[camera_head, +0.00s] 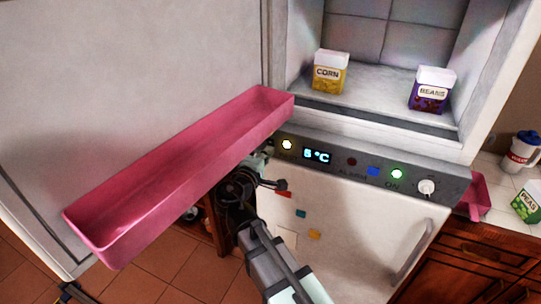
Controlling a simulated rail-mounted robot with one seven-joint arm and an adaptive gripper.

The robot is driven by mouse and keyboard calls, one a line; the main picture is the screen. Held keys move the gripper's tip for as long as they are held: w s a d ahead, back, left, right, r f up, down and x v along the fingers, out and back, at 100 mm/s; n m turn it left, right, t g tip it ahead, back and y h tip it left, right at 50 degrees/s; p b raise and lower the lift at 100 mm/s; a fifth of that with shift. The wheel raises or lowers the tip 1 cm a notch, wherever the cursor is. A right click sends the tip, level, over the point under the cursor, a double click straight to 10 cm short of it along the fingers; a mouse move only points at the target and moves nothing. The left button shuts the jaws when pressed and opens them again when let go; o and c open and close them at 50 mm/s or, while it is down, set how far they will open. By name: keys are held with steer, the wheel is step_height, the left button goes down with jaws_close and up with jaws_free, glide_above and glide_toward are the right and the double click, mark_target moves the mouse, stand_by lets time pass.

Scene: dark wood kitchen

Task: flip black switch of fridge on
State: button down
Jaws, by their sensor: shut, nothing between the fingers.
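The fridge's grey control panel (330,174) runs under the open upper compartment. It carries a lit yellowish light (287,145), a "5°C" display (317,155), a dark red light (351,162) above "ALARM", a blue square (374,171), a lit green light (397,174) above "ON" and a white knob (426,187). I cannot clearly make out a black switch; my arm and the pink door bin cover the panel's left end. My gripper (266,152) is at that left end, below the yellowish light, shut and partly hidden. I cannot tell whether it touches the panel.
The upper fridge door (120,70) stands open at left, its long pink bin (165,175) jutting out close to my gripper. The lower door (350,225) is closed. A counter (498,217) with items is at right.

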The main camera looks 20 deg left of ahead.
steer(key=s+a+f+b, duration=0.1)
steer(key=s+b, duration=0.3)
steer(key=s, duration=1)
steer(key=shift+f, duration=0.35)
steer(key=shift+w+a, duration=0.1)
steer(key=s+d+f+m+g+h, duration=0.15)
steer(key=d+f+g, duration=0.35)
steer(key=f, duration=0.8)
steer(key=d+f+m+g, duration=0.35)
steer(key=d+f, duration=0.25)
steer(key=f, duration=0.7)
steer(key=s+d+f+m+g+h, duration=0.1)
steer(key=d+f+g, duration=0.45)
steer(key=f, duration=0.75)
steer(key=s+d+f+m+g+y, duration=0.2)
steer(key=s+d+f+m+g, duration=0.3)
steer(key=s+d+f, duration=0.5)
steer(key=s+d+f+m+g+y, duration=0.1)
steer(key=s+d+f+m+g, duration=0.4)
steer(key=s+d+f, duration=0.5)
steer(key=s+d, duration=0.3)
steer(key=d, duration=0.2)
steer(key=shift+s+d+f+m+y, duration=0.35)
steer(key=shift+d+m, duration=0.05)
